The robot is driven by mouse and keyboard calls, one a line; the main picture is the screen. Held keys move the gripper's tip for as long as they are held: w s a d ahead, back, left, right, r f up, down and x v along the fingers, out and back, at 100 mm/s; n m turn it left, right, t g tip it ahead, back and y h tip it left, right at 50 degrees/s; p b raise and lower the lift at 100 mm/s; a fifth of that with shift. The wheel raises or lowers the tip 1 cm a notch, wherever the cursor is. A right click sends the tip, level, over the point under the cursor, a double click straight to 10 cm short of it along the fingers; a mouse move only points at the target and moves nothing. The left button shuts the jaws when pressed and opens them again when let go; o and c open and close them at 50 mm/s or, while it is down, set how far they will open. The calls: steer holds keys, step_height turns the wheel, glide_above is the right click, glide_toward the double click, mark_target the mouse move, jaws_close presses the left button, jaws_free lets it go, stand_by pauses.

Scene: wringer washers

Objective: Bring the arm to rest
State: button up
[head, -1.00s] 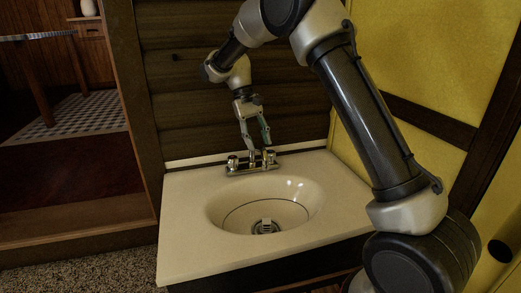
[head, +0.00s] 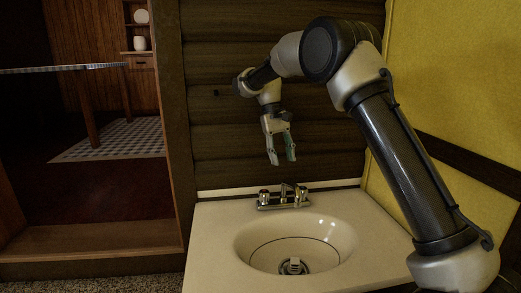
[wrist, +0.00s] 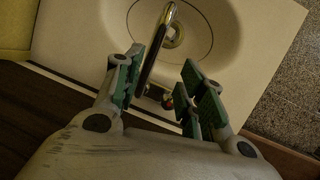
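My gripper (head: 281,160) hangs fingers down above the back of the sink, in front of the dark log wall. Its two fingers, with green pads, are apart and nothing is between them. In the wrist view my gripper (wrist: 160,85) is also open, above the faucet (wrist: 157,45). The faucet (head: 286,195) stands at the rear edge of the white sink (head: 215,235), below the fingertips and clear of them in the head view. The left handle is in clear view in the head view; in the wrist view the handles are partly hidden by my fingers.
A yellow wall (head: 440,90) stands close on the right of my arm. The log wall (head: 225,130) is behind my gripper. At left, a doorway opens to a room with a table (head: 60,69) and a checkered rug (head: 110,140).

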steer(key=shift+n, duration=0.4)
steer(key=s+f, duration=0.1)
steer(key=s+d+f, duration=0.1)
steer(key=s, duration=0.1)
steer(key=shift+s+d+f, duration=0.35)
steer(key=shift+d+f, duration=0.05)
steer(key=s+d+r+m+t, duration=0.1)
steer(key=s+d+r+t, duration=0.1)
steer(key=s+d, duration=0.4)
steer(key=s+d+r+m+t+y, duration=0.1)
steer(key=s+d+r+t, duration=0.2)
steer(key=s+d, duration=0.4)
steer(key=s+d+r+t+y, duration=0.1)
steer(key=s+d+r+t, duration=0.2)
steer(key=s, duration=1.6)
steer(key=d+r, duration=0.1)
steer(key=d, duration=0.3)
steer(key=shift+s+r+m, duration=0.15)
steer(key=shift+r+m, duration=0.15)
steer(key=shift+m, duration=0.1)
